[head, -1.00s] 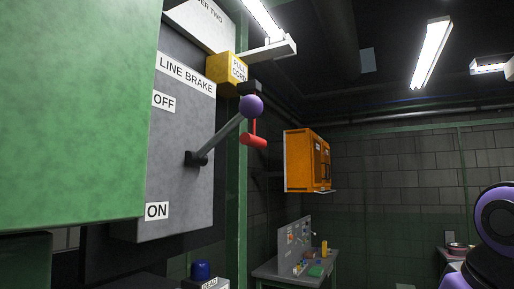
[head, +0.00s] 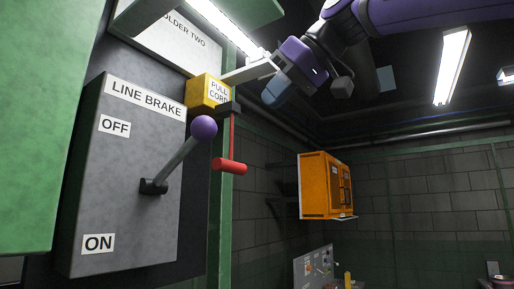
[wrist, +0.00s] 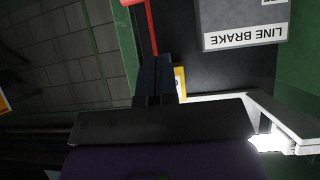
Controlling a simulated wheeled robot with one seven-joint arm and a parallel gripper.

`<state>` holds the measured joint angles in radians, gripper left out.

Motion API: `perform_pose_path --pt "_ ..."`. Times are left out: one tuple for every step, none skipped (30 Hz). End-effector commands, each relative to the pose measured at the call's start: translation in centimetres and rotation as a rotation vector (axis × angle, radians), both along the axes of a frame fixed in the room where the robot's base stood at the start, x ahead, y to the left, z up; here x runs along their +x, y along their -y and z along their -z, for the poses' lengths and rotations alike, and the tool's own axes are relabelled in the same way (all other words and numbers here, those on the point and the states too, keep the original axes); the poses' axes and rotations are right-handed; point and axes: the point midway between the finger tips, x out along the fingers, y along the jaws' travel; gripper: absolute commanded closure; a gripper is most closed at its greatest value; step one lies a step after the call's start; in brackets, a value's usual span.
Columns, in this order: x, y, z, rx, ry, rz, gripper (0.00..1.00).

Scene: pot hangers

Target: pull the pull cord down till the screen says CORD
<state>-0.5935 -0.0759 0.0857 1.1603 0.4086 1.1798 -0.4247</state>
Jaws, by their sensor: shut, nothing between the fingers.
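The pull cord hangs as a thin red cord (head: 233,133) with a red bar handle (head: 230,166) from a yellow box (head: 207,91) labelled PULL CORD. My gripper (head: 272,97) is in the upper middle of the head view, to the right of the yellow box and above the handle. In the wrist view, my gripper (wrist: 155,62) has its fingers together and empty. There the cord (wrist: 153,28) runs up past the fingertips to the handle (wrist: 128,2) at the top edge, and its upper end is hidden behind the fingers. No screen text reading CORD is visible.
The line brake panel (head: 128,185) is on the left, with a purple-knobbed lever (head: 203,127) beside the cord. A white bracket (head: 248,72) and a bright lamp lie close to my gripper. An orange cabinet (head: 326,185) hangs on the far wall. The space right of the handle is clear.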

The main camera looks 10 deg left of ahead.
Motion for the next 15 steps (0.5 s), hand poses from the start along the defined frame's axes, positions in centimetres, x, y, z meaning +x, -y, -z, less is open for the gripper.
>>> perform_pose_path --pt "-0.2 -0.8 -0.6 0.008 0.007 -0.022 1.00" --pt "-0.3 -1.1 -0.8 0.012 0.010 -0.032 1.00" --pt "-0.4 -1.3 -1.0 0.015 0.014 -0.041 1.00" --pt "-0.5 -1.5 -1.1 0.017 0.016 -0.045 1.00" --pt "-0.5 -1.6 -1.2 0.018 0.017 -0.048 1.00" --pt "-0.4 -1.8 -1.1 0.019 0.018 -0.049 1.00" --pt "-0.3 -2.0 -1.0 0.018 0.017 -0.049 1.00" --pt "-0.2 -2.2 -0.8 0.017 0.017 -0.049 1.00" --pt "-0.1 -2.5 -0.5 0.016 0.016 -0.049 1.00" --pt "0.1 -2.8 -0.2 0.015 0.015 -0.049 1.00" --pt "0.2 -3.2 0.1 0.015 0.015 -0.049 1.00" --pt "0.4 -3.7 0.5 0.015 0.015 -0.049 1.00" --pt "0.6 -4.1 0.7 0.015 0.015 -0.049 1.00" --pt "0.8 -4.5 1.0 0.016 0.016 -0.049 1.00" --pt "1.0 -5.1 1.4 0.015 0.015 -0.049 1.00"
